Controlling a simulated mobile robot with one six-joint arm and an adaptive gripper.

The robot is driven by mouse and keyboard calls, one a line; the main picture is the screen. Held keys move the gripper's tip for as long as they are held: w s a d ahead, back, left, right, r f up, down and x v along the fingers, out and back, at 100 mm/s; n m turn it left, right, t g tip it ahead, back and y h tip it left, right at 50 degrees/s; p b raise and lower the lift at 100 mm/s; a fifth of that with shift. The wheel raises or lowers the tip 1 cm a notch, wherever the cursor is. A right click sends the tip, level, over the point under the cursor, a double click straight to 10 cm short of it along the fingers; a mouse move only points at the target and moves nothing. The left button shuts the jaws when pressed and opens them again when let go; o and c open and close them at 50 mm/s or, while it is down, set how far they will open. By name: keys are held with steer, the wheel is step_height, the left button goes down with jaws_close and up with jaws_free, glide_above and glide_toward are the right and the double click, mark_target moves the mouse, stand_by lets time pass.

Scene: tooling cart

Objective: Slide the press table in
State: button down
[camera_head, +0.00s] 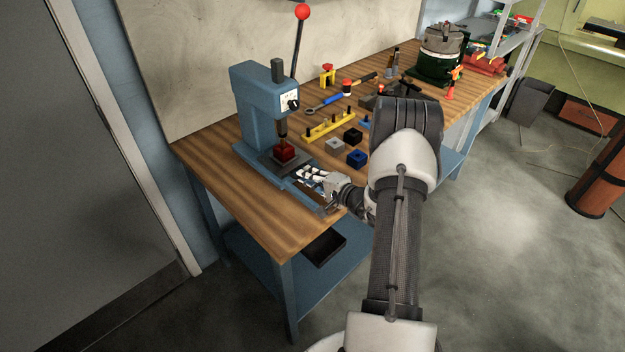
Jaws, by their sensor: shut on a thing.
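The blue press (252,105) stands on the left part of the wooden workbench, with a lever topped by a red ball. Its press table (268,163) is a dark flat plate below the ram, and a red block sits on it (285,152). Blue rails (304,188) run from the press base toward the bench's front edge. My gripper (307,174) is low over these rails, at the front side of the press table, shut on its front part. The exact contact is small and partly hidden by the fingers.
To the right of the press lie a grey block (335,145), a black block (352,137), a blue block (357,158) and a yellow holder (330,126). A dark tray (324,246) sits on the shelf below. The bench's front left corner is clear.

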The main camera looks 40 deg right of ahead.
steer(key=c, duration=1.7)
jaws_free()
steer(key=shift+w, duration=0.15)
steer(key=v, duration=1.2)
steer(key=shift+d, duration=0.1)
